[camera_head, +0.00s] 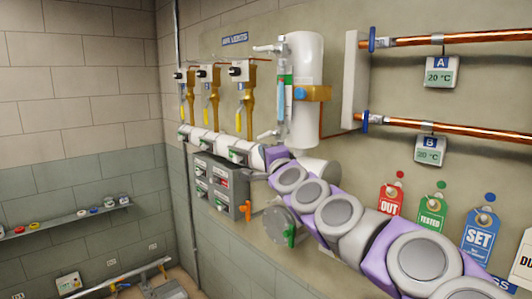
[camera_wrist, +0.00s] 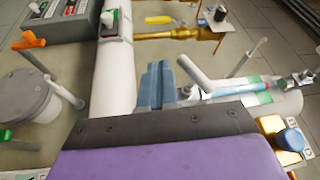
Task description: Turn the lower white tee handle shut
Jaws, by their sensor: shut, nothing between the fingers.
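The lower white tee handle (camera_head: 267,135) is at the foot of the sight glass (camera_head: 281,105) on the wall, just above my gripper (camera_head: 273,156) in the head view. In the wrist view the white tee handle (camera_wrist: 196,74) is a pale bar slanting down to the right, close beside the blue-grey fingertips of my gripper (camera_wrist: 158,82). The fingers are together with nothing between them. They appear apart from the handle, though the exact gap in depth is unclear. The upper white tee handle (camera_head: 267,48) is at the top of the sight glass.
A white pipe (camera_wrist: 116,60) runs close beside the fingers. A grey box (camera_head: 221,186) with switches, an orange handle (camera_head: 248,209) and a green handle (camera_head: 291,235) are below. A white cylinder (camera_head: 305,75) stands behind the sight glass. Copper pipes (camera_head: 455,40) are at right.

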